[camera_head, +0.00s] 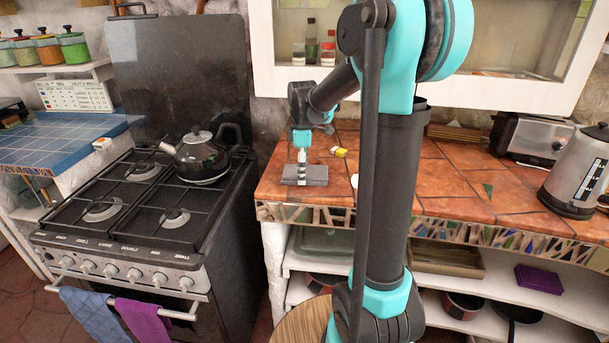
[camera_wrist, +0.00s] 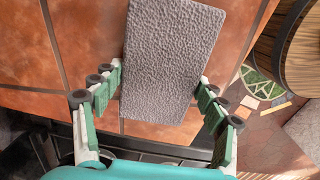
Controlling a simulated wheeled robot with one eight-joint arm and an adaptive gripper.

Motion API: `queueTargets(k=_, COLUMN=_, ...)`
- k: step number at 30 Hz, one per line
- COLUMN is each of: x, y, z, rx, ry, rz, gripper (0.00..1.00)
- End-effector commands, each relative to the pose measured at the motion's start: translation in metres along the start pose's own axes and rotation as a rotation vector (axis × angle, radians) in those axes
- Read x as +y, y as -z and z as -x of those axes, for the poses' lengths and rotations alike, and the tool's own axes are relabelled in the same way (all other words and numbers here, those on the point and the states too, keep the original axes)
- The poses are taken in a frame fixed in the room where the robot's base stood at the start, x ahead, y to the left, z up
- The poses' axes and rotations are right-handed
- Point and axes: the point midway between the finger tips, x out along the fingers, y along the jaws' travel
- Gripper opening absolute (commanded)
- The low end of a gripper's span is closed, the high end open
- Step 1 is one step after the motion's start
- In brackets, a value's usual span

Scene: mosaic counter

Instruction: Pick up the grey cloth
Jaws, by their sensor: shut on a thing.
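The grey cloth (camera_head: 317,176) is a flat, folded-looking dark grey block near the front left of the tiled counter. In the wrist view the cloth (camera_wrist: 170,60) is a textured grey rectangle, slightly tilted, with its near end between the fingers. My gripper (camera_head: 302,174) points down over the cloth in the head view. My gripper (camera_wrist: 160,88) is shut on the cloth, with green-padded fingers at its two long sides. I cannot tell whether the cloth is clear of the counter.
A yellow item (camera_head: 340,152) lies just behind the cloth. A stove (camera_head: 140,215) with a black kettle (camera_head: 203,158) stands to the left. A toaster (camera_head: 530,140) and a steel electric kettle (camera_head: 580,175) stand on the right. The counter's front edge is close to the cloth.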

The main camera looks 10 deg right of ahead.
Motion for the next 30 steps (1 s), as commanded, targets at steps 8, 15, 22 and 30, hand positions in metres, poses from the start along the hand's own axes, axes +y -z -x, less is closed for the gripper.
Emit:
queueTargets(k=8, x=0.000, y=0.000, z=0.005, rx=0.000, ry=0.000, rz=0.000, gripper=0.43)
queueTargets(k=15, x=0.000, y=0.000, z=0.037, rx=0.000, ry=0.000, rz=0.000, gripper=0.43)
queueTargets(k=22, x=0.000, y=0.000, z=0.102, rx=0.000, ry=0.000, rz=0.000, gripper=0.43)
queueTargets(k=30, x=0.000, y=0.000, z=0.166, rx=0.000, ry=0.000, rz=0.000, gripper=0.43)
